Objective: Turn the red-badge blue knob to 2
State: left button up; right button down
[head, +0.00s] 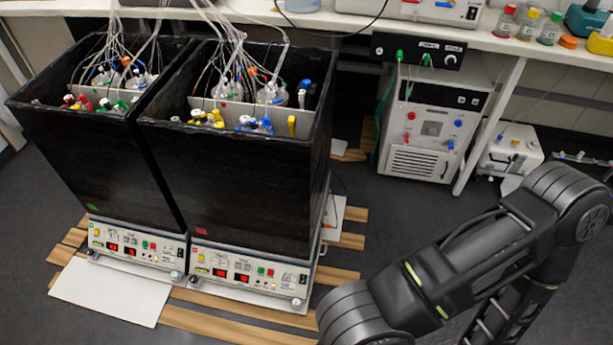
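The shaker bioreactor with the red badge (201,231) is the right one of two tall black open-topped boxes (235,185). Inside its front rim, a row of small coloured fittings shows: yellow ones at the left, a blue group (262,125) in the middle and a yellow one at the right. A further blue piece (305,84) sits near the right wall. They are too small to tell which blue piece is the knob or to read any numbers. My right arm crosses the lower right, well apart from the boxes. Neither gripper shows.
The left black box (95,160) has a green badge and stands close beside the right one. Tubes and cables hang into both. A white control unit (430,120) stands under the bench (510,45). The dark floor between the boxes and that unit is partly free.

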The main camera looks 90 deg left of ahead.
aim_at(305, 83)
jog(key=i+j+u, duration=0.1)
jog(key=i+u, duration=0.6)
jog(key=u, duration=0.2)
jog(key=i+l+u, duration=0.2)
jog(key=i+u, duration=0.4)
jog(key=u, duration=0.3)
jog(key=i+u, duration=0.2)
jog(key=u, duration=0.3)
jog(key=i+u, duration=0.2)
jog(key=u, duration=0.25)
jog(key=i+l+u, duration=0.15)
jog(key=u, duration=0.35)
jog(key=i+l+u, duration=0.1)
jog(key=u, duration=0.35)
jog(key=i+l+u, duration=0.1)
jog(key=l+u, duration=0.2)
jog(key=u, duration=0.2)
jog(key=i+l+u, duration=0.25)
jog(key=l+u, duration=0.25)
jog(key=i+l+u, duration=0.1)
jog(key=l+u, duration=0.15)
jog(key=l, duration=0.15)
